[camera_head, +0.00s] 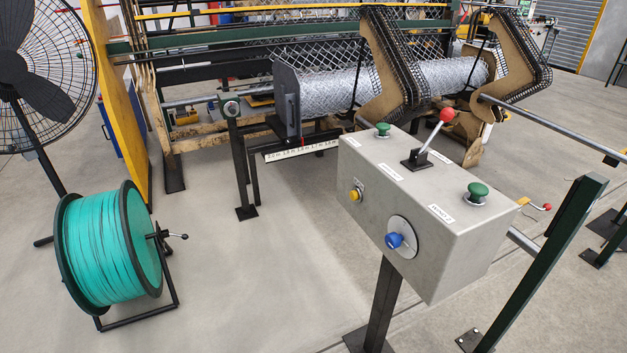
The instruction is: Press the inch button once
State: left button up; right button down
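A grey control box (440,240) stands on a dark post at the centre right. A yellow button (355,194) sits on its front face at the left, with a small plate beside it. Two green mushroom buttons sit on the top face, one at the far left corner (382,129) and one at the right (477,190). Small white labels lie on the top, but I cannot read them well enough to tell which button is the inch button. Neither of my grippers is in view.
The box also carries a red-knobbed lever (434,138) and a blue knob (395,241) on a white disc. Behind it is the weaving machine with a mesh roll (335,90). A teal wire spool (110,243) and black fan (40,70) stand left. Open floor lies between.

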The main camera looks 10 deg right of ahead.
aim_at(354, 195)
jog(key=i+j, duration=0.15)
jog(key=j, duration=0.2)
jog(key=i+j, duration=0.15)
jog(key=j, duration=0.15)
jog(key=i+j+z, duration=0.1)
jog(key=j, duration=0.25)
jog(key=i+j, duration=0.4)
jog(key=j, duration=0.3)
